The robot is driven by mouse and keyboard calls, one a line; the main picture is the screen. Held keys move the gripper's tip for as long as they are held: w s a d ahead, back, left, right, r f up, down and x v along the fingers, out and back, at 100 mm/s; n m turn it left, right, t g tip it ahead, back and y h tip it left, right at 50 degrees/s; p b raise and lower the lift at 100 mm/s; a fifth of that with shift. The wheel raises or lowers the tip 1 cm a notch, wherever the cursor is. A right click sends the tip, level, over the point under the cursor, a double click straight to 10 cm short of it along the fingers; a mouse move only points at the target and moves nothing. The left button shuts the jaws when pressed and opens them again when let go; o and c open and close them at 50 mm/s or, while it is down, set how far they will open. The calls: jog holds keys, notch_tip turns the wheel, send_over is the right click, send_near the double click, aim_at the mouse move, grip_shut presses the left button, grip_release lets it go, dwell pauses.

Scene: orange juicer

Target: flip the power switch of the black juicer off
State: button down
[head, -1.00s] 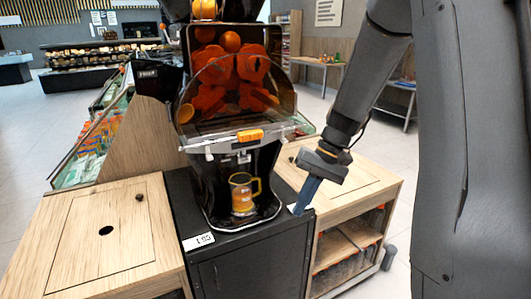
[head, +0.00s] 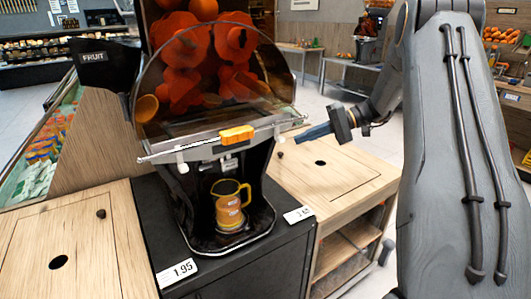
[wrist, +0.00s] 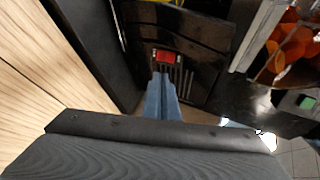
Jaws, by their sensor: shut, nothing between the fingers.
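The black juicer (head: 190,190) stands on a dark cabinet in the head view, with oranges behind its clear cover. Its power switch is hidden there. In the wrist view a red rocker switch (wrist: 167,56) sits on the juicer's dark panel, beside vertical slots. My gripper (head: 280,139) is right of the juicer in the head view, level, its blue fingers pointing left at the juicer's side. In the wrist view its closed, empty fingertips (wrist: 162,75) are just below the red switch in the picture. I cannot tell whether they touch it or which way the switch is set.
A yellow-orange jug (head: 228,210) stands under the juicer's spout. Wooden counters flank the dark cabinet (head: 255,268); the right counter (head: 345,180) lies below my gripper. Price tags lie on the cabinet top. A small green button (wrist: 306,102) shows at the right in the wrist view.

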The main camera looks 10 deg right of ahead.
jog(key=p+x, duration=0.3)
jog(key=x, duration=1.1)
jog(key=shift+a, duration=0.4)
jog(key=shift+f, duration=0.2)
jog(key=shift+a+f+y+b, duration=0.2)
jog(key=shift+y+b, duration=0.2)
jog(key=shift+b, duration=0.2)
jog(key=shift+a+r, duration=0.15)
